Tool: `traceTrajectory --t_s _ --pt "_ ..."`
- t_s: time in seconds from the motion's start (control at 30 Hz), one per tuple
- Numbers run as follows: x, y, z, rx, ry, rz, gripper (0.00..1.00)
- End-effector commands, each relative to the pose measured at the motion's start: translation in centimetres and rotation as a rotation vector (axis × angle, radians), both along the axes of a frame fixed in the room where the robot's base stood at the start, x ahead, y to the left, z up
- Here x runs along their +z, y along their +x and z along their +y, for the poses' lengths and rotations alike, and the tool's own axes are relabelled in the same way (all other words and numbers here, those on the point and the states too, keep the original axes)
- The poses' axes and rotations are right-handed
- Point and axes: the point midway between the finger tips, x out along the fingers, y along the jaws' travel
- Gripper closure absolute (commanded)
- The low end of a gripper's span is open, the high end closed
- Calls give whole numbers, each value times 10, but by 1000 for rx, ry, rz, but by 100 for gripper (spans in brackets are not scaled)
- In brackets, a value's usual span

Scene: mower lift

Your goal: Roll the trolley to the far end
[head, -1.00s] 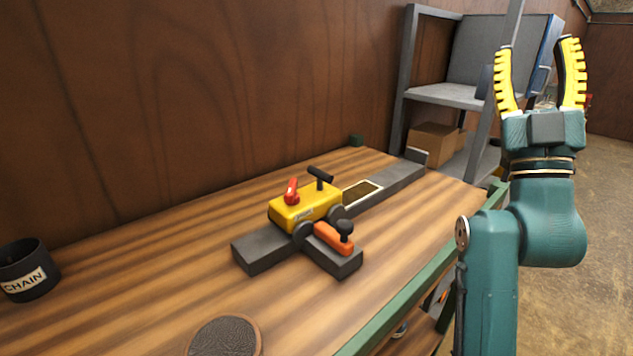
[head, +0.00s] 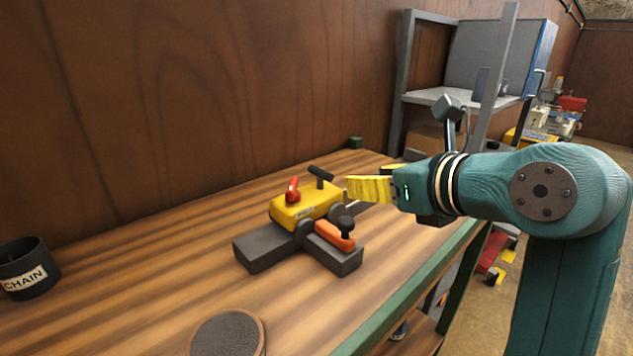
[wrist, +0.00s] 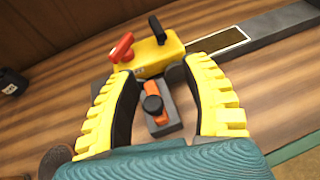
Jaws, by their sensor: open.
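The yellow trolley (head: 298,207) sits on a dark grey rail (head: 262,246) on the wooden bench. It carries a red lever (head: 292,190) and a black T-shaped handle (head: 321,174). An orange slider with a black knob (head: 335,236) lies on a short side arm of the rail, beside the trolley. My gripper (head: 372,188) is open and empty, just right of the trolley in the head view. In the wrist view its fingers (wrist: 170,95) spread on either side of the orange slider (wrist: 156,105), with the trolley (wrist: 150,58) beyond. In the head view my gripper hides part of the rail's far stretch.
A black chain cup (head: 27,268) stands at the bench's left, and a round dark disc (head: 228,334) lies at the front. A grey metal shelf (head: 432,97) stands behind the bench. Bench around is mostly clear.

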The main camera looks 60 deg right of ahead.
Motion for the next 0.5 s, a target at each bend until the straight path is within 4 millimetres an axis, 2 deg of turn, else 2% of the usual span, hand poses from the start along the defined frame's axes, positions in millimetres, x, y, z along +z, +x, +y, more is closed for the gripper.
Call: traceTrajectory --t_s 0.17,0.5 --pt "-13 25 -14 5 11 2 52" --pt "-43 90 -56 7 9 2 52"
